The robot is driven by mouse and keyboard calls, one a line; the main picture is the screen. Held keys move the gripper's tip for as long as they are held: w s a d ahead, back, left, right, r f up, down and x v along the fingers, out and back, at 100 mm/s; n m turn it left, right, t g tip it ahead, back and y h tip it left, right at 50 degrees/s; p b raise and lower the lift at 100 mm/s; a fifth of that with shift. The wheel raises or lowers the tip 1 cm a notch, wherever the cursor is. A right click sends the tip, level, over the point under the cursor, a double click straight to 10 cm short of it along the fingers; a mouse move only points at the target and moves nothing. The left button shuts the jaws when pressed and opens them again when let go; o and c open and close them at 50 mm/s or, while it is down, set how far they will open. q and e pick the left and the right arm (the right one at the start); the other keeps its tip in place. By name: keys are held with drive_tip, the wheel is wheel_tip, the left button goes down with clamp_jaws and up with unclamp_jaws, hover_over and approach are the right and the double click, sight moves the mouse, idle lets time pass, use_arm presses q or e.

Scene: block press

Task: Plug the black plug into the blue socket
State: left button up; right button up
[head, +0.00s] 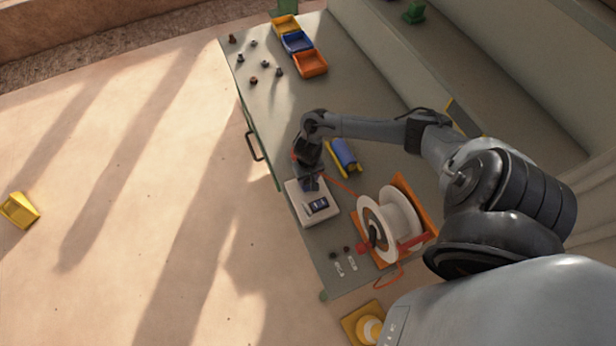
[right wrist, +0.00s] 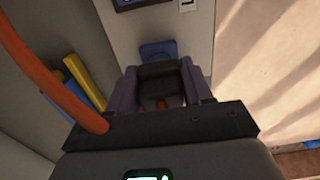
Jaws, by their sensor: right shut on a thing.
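My right gripper (head: 309,182) is over the near-left part of the table, at the back edge of a pale box with a dark screen. In the right wrist view, its two fingers (right wrist: 160,88) are shut on the black plug (right wrist: 161,82). The blue socket (right wrist: 158,50) is on the pale box (right wrist: 185,35), straight ahead of the plug and in line with it. The plug's front end is close to the socket; I cannot tell whether they touch. In the head view the gripper hides the plug. My left gripper is not in view.
An orange cable (right wrist: 50,80) runs beside the gripper. A white cable spool (head: 390,222) stands right of the box (head: 295,192). A blue cylinder on a yellow holder (head: 344,155) lies behind. Colored bins (head: 310,64) and small parts sit at the far end. The table's middle is clear.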

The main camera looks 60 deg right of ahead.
idle(0.4)
drive_tip(key=shift+p, duration=0.55)
drive_tip(key=shift+f, duration=0.15)
idle(0.6)
drive_tip(key=shift+f, duration=0.5)
drive_tip(key=o, duration=1)
drive_tip(key=shift+o, duration=0.2)
